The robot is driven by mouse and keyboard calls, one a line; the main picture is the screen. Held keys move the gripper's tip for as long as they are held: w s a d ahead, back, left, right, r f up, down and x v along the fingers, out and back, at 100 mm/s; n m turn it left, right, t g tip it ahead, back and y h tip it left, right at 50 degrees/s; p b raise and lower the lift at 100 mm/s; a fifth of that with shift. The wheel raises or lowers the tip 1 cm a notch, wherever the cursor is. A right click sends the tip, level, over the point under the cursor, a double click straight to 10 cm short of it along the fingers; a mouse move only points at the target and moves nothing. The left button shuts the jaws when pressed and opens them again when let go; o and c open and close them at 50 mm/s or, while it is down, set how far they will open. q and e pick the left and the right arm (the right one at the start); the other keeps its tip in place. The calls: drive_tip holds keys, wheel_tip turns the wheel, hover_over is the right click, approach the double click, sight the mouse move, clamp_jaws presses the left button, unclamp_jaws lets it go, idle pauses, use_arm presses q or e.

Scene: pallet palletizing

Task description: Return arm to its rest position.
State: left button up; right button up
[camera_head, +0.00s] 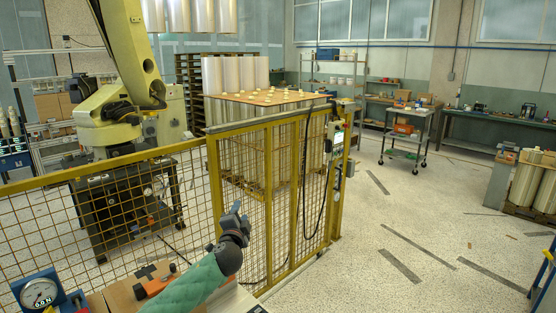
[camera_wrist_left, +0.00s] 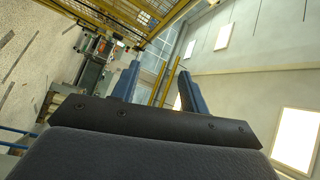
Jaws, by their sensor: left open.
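My left arm (camera_head: 190,288), in a green sleeve, reaches up from the bottom of the head view. It ends in my left gripper (camera_head: 236,210), which is raised in front of the yellow mesh fence and points upward. In the left wrist view the two blue-grey fingers of the left gripper (camera_wrist_left: 159,70) stand apart with nothing between them. My right gripper is not in view.
The yellow fence (camera_head: 213,185) stands close beyond my gripper, with a control box (camera_head: 336,135) on it. A force gauge (camera_head: 40,292) and an orange-handled tool (camera_head: 155,284) are at lower left. A yellow industrial robot (camera_head: 130,50) and a loaded pallet stand behind. Floor at right is open.

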use_arm(q)
drive_tip(key=s+a+f+n+g+b, duration=0.1)
drive_tip(key=s+a+f+n+g, duration=0.2)
drive_tip(key=s+f, duration=0.75)
drive_tip(key=s+f+n+g+y+b, duration=0.1)
drive_tip(key=s+f+n+g+b, duration=0.25)
drive_tip(key=f, duration=1.35)
drive_tip(key=s+a+f+n+g+p, duration=0.15)
drive_tip(key=s+f+n+g, duration=0.35)
drive_tip(key=f, duration=0.9)
drive_tip(key=s+f+g+b, duration=0.1)
drive_tip(key=s+f+g, duration=0.1)
drive_tip(key=s+f, duration=0.7)
drive_tip(key=s+f+n+g+b, duration=0.1)
drive_tip(key=s+f+g+b, duration=0.1)
drive_tip(key=s+f, duration=0.7)
drive_tip(key=s+f+g+b, duration=0.2)
drive_tip(key=s+f, duration=0.7)
drive_tip(key=s, duration=1.2)
drive_tip(key=shift+s+f, duration=0.15)
drive_tip(key=shift+s, duration=0.15)
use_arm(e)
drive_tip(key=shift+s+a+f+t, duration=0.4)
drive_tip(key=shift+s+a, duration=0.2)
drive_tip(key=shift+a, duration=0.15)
